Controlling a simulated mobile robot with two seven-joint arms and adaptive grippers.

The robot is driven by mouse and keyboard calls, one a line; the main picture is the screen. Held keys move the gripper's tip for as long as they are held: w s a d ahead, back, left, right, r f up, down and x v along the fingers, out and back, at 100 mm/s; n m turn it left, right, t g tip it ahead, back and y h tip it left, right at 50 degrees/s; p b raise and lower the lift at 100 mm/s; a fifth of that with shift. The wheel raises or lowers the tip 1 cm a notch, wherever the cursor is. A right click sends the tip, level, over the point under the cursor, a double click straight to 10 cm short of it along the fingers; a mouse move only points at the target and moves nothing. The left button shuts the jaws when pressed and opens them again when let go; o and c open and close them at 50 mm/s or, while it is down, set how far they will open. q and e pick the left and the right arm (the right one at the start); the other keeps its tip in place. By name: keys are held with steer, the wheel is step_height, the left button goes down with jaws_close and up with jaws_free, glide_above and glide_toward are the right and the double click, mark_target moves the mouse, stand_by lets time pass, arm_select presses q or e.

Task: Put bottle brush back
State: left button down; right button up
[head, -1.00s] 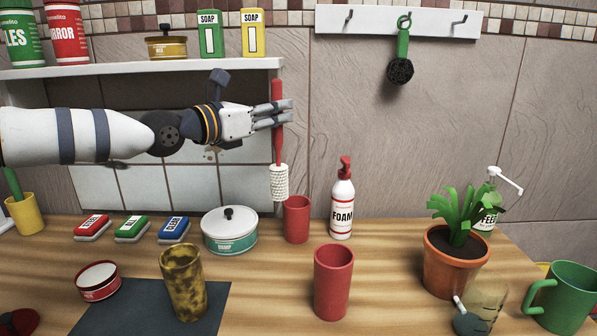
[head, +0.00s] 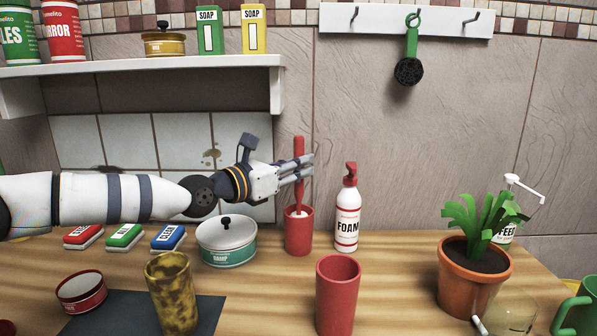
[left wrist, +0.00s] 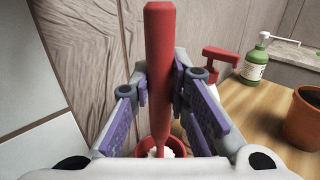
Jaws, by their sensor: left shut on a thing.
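The bottle brush (head: 299,160) has a red handle and stands upright with its white bristle head down inside the red cup (head: 299,238) at the back of the counter. Only the top of the white bristles shows above the rim. My left gripper (head: 305,172) is shut on the red handle, above the cup. In the left wrist view the handle (left wrist: 160,60) runs between the finger pads, and the cup rim and white bristles (left wrist: 160,150) show below. My right gripper is not in view.
A foam bottle (head: 347,215) stands close to the right of the cup. A white pot (head: 226,243) with a lid stands to its left. Another red cup (head: 337,295) is in front. A potted plant (head: 472,275) is further right.

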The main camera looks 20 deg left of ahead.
arm_select(q)
steer(key=shift+f, duration=0.4)
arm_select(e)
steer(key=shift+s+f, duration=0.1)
arm_select(q)
steer(key=c, duration=1.6)
jaws_free()
steer(key=shift+c, duration=0.2)
steer(key=shift+o, duration=0.5)
steer(key=p+v, duration=0.3)
steer(key=v, duration=0.9)
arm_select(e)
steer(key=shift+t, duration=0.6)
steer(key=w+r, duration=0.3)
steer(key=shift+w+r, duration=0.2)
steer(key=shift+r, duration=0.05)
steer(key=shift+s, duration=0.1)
